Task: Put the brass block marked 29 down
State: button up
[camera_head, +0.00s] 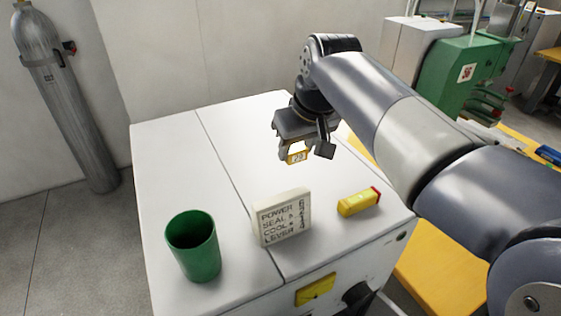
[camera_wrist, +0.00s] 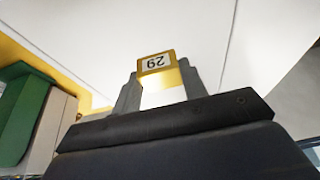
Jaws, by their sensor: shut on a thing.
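The brass block marked 29 (camera_head: 297,156) is held in my gripper (camera_head: 298,148), above the white cabinet top (camera_head: 230,122) toward its back right part. The gripper is shut on the block. In the wrist view the block (camera_wrist: 156,65) shows its 29 label upside down, between the two dark fingers. White surface lies behind it. The exact gap between the block and the cabinet top is hard to tell, but the block appears raised.
A green cup (camera_head: 193,247) stands at the front left of the cabinet top. A lettered sign (camera_head: 282,218) stands at front centre, with a yellow object with a red end (camera_head: 359,201) to its right. The back and left of the top are clear. A gas cylinder (camera_head: 68,100) stands at far left.

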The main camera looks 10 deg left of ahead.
aim_at(291, 179)
jog(key=shift+f, duration=3)
jog(key=shift+f, duration=0.15)
jog(key=o, duration=1.3)
jog(key=shift+o, duration=0.2)
jog(key=v, duration=1.2)
